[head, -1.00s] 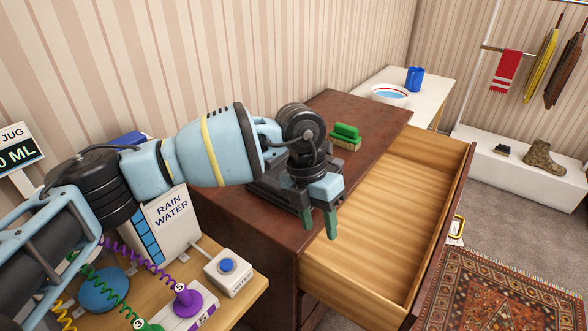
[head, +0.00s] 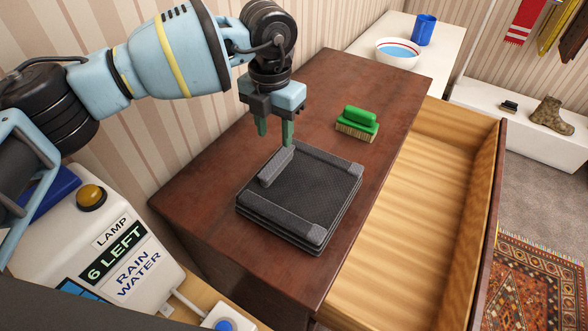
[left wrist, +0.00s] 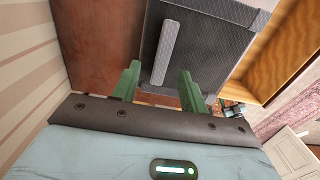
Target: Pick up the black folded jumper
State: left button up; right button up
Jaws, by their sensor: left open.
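The black folded jumper (head: 301,199) lies flat as a dark, square stack on top of the brown dresser (head: 215,190). It has a lighter grey raised strip (head: 276,167) near its back left edge. My left gripper (head: 275,138) hangs just behind and above that strip, fingers pointing down. Its green fingers are apart with nothing between them. In the left wrist view the jumper (left wrist: 205,52) lies beyond the open fingers (left wrist: 158,85), with the strip (left wrist: 164,50) lined up in the gap between them. My right gripper is not in view.
A green brush (head: 358,122) stands on the dresser behind the jumper. The dresser's drawer (head: 420,200) is pulled out and looks empty. A white table (head: 440,45) behind holds a bowl (head: 397,54) and a blue mug (head: 424,30). The wall is close on the left.

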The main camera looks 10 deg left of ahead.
aim_at(277, 160)
pick_arm(q)
jog(key=shift+w, duration=0.1)
jog(key=shift+s+f, duration=0.25)
jog(key=shift+f, duration=1.35)
jog(key=f, duration=0.3)
jog(key=shift+s+d+f, duration=0.15)
jog(key=shift+s+f, duration=0.05)
jog(key=shift+f, duration=0.55)
jog(key=c, duration=0.8)
grip_shut()
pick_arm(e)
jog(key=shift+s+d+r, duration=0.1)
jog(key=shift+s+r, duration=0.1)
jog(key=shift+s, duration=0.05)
